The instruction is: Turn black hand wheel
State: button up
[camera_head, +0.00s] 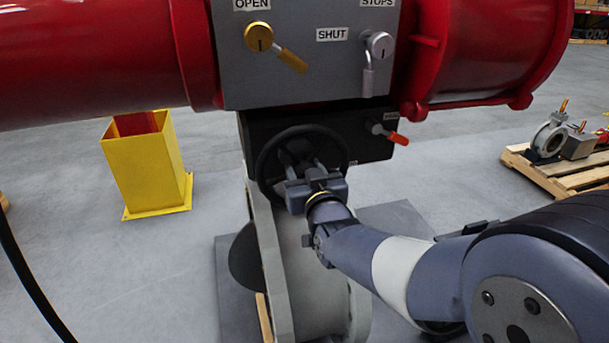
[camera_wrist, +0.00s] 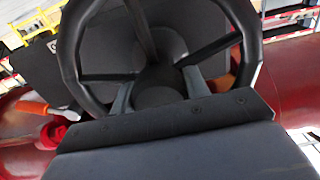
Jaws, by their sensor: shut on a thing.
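The black hand wheel (camera_head: 263,160) stands on the dark gearbox below the grey panel in the head view. My gripper (camera_head: 300,165) reaches it from the front, at its middle. In the wrist view the wheel's rim and spokes fill the upper part, with the rim (camera_wrist: 69,50) at the left plain to see. My gripper's two grey fingers (camera_wrist: 158,92) lie on either side of the dark hub and are shut on the wheel there. The lower part of the wheel is hidden behind my gripper's body.
An orange-handled lever (camera_head: 396,137) sticks out right of the wheel. Red cylinders flank the panel. A yellow stand (camera_head: 150,170) is at left; a pallet (camera_head: 560,175) is at right.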

jog(key=m+b, duration=0.2)
jog(key=shift+f+b, duration=0.2)
jog(key=shift+b, duration=0.2)
jog(key=shift+r+m, duration=0.2)
jog(key=shift+m, duration=0.2)
jog(key=o, duration=1.4)
jog(key=shift+s, duration=0.1)
jog(key=v, duration=1)
jog(key=shift+s+d+b, duration=0.1)
jog(key=shift+s+b, duration=0.2)
